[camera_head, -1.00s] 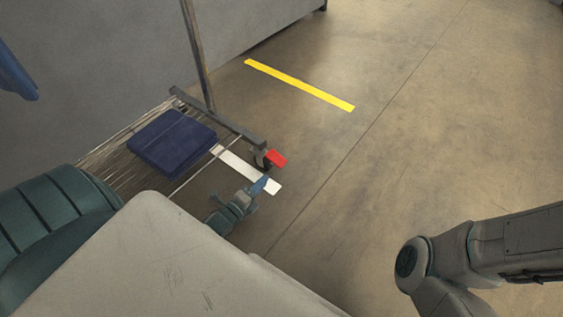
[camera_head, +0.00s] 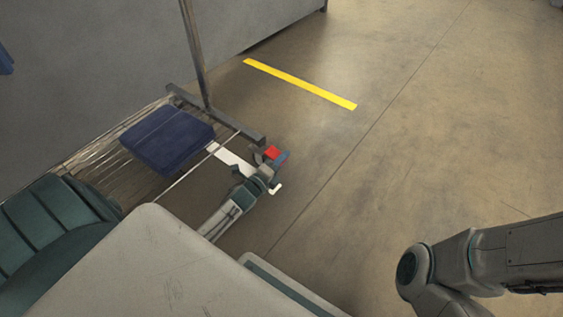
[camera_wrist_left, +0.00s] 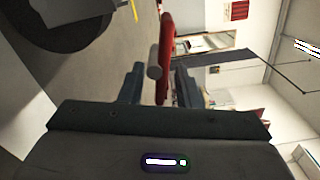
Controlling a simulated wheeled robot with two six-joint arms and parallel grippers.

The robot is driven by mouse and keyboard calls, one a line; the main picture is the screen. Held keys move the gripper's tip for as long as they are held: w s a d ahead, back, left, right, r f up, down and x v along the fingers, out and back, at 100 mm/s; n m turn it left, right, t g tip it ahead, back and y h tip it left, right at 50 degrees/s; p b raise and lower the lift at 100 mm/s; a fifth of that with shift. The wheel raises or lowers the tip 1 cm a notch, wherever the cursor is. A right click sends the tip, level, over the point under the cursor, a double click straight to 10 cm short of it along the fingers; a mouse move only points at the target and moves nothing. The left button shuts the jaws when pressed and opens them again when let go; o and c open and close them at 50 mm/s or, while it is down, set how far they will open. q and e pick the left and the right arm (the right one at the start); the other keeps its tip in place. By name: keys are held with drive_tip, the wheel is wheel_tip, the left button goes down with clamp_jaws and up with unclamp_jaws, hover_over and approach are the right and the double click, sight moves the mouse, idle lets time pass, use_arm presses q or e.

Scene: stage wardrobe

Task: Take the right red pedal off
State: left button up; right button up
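The red pedal (camera_head: 272,153) sits at the caster on the near end of the clothes rack's foot, over the floor. My left gripper (camera_head: 275,162) is right at it, with a bluish fingertip on the pedal's right side. In the left wrist view the pedal (camera_wrist_left: 165,50) is a long red bar reaching between the two spread fingers of the left gripper (camera_wrist_left: 159,85). A gap shows between the pedal and the left finger; the right finger is close to it, contact unclear. A short grey cylinder (camera_wrist_left: 154,66) sits beside the pedal. My right gripper is out of view.
The rack's base bar (camera_head: 232,126) and upright pole (camera_head: 194,50) stand behind the pedal. A folded navy cloth (camera_head: 167,139) lies on the rack's slatted shelf.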

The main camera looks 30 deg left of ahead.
use_arm(q)
drive_tip(key=shift+c, duration=0.4)
clamp_jaws()
